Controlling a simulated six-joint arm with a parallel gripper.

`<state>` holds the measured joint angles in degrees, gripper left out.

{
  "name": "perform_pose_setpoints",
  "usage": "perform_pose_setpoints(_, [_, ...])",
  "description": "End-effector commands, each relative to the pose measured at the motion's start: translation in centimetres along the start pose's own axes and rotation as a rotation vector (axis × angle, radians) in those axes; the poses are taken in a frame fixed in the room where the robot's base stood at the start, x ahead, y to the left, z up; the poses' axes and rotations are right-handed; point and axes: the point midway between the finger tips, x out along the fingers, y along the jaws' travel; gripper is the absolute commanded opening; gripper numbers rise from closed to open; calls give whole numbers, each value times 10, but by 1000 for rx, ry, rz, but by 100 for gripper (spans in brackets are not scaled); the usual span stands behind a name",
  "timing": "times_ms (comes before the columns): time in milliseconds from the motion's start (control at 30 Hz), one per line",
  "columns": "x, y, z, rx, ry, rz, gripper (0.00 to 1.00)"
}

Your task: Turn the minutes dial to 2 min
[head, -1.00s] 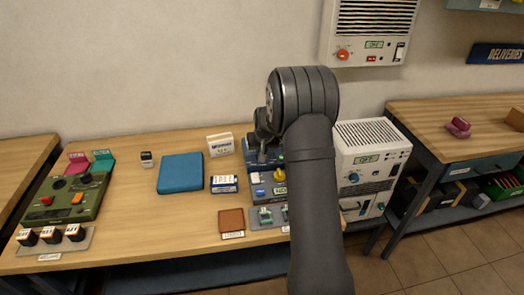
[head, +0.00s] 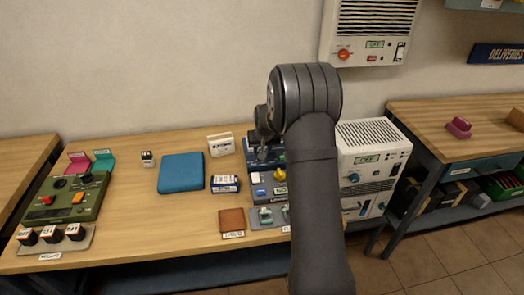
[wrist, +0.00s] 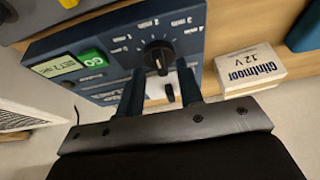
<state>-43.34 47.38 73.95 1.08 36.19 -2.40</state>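The minutes dial (wrist: 158,57) is a black round knob on a dark blue panel in the wrist view. In the head view, the blue device (head: 257,190) is partly hidden by my arm, and the dial cannot be made out.
In the wrist view, a lit display (wrist: 57,66) and green GO button (wrist: 93,58) sit left of the dial. A white battery box (wrist: 250,68) stands close on the right. A white cabinet (head: 372,145) is beside my arm.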

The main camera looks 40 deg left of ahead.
Motion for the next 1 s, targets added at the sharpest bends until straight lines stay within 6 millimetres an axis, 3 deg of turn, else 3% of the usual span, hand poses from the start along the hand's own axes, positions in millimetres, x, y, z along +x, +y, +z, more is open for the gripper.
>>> perform_pose_setpoints(600, [-128, 0, 0, 0, 2, 0, 34])
perform_pose_setpoints(800, [-154, 0, 0, 0, 0, 0, 34])
perform_pose_setpoints(1000, [-162, 0, 1, 0, -1, 0, 34])
